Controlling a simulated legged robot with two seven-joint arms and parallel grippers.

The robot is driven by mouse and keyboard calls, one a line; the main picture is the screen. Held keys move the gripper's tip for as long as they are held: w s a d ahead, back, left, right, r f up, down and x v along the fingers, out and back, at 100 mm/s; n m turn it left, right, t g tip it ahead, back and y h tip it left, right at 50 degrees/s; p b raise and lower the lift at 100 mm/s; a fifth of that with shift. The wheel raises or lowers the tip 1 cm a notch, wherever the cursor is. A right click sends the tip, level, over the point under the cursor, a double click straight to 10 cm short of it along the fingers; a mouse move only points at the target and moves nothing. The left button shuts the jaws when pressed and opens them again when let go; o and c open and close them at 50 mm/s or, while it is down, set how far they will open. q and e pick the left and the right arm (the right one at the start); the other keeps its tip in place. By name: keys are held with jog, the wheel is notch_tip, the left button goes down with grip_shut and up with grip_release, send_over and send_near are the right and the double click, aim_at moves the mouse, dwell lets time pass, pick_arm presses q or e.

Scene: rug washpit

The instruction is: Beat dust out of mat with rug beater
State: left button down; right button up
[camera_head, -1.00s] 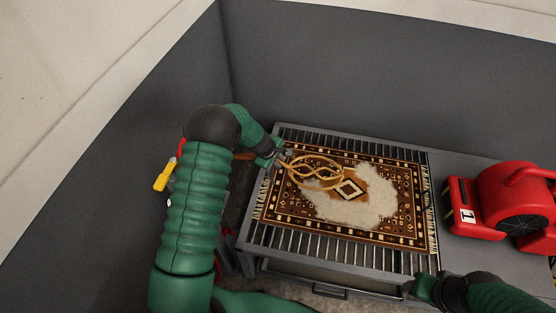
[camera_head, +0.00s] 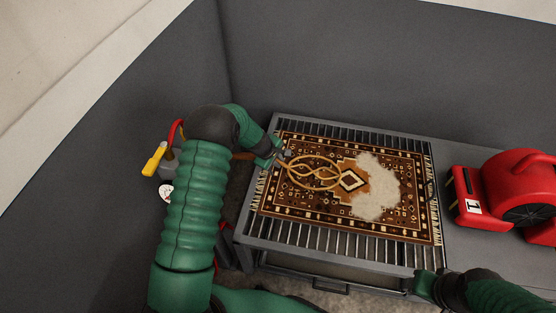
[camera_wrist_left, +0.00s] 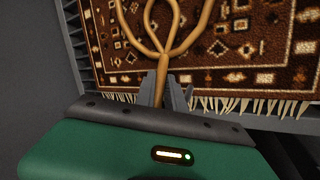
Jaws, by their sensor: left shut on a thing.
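The patterned brown mat (camera_head: 300,215) lies flat on a slatted metal grate, its fringes at the left and right ends. A pale dust patch (camera_head: 375,188) covers part of its right half. My left gripper (camera_head: 284,158) is shut on the handle of the looped cane rug beater (camera_head: 312,172). The beater's head is over the mat's left and middle part; I cannot tell whether it touches. In the left wrist view the gripper (camera_wrist_left: 165,92) holds the beater (camera_wrist_left: 163,58) at the mat's fringed edge. My right gripper (camera_head: 412,287) is near the grate's front right corner, its fingers unclear.
A red blower (camera_head: 510,190) marked 1 stands right of the grate (camera_head: 320,240). A yellow and red handled item (camera_head: 155,160) is left of my left arm, partly hidden. Dark walls stand behind and at the left.

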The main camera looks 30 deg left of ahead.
pick_arm(q)
notch_tip(320, 180, up, 4)
jog(key=p, duration=0.2)
jog(key=shift+a+p, duration=0.1)
jog(key=shift+p, duration=0.25)
jog(key=shift+f, duration=0.15)
pick_arm(e)
jog(key=v, duration=0.3)
jog(key=shift+w+a+r, duration=0.1)
jog(key=shift+w+r, duration=0.1)
jog(key=shift+w, duration=0.15)
jog(key=shift+f, duration=0.1)
pick_arm(q)
notch_tip(320, 180, down, 4)
jog(key=b, duration=0.3)
jog(key=shift+f+b, duration=0.1)
jog(key=shift+b, duration=0.2)
notch_tip(320, 180, up, 5)
jog(key=p, duration=0.4)
jog(key=shift+f, duration=0.4)
pick_arm(e)
jog(key=shift+r, duration=0.45)
pick_arm(q)
jog(key=shift+w+f, duration=0.1)
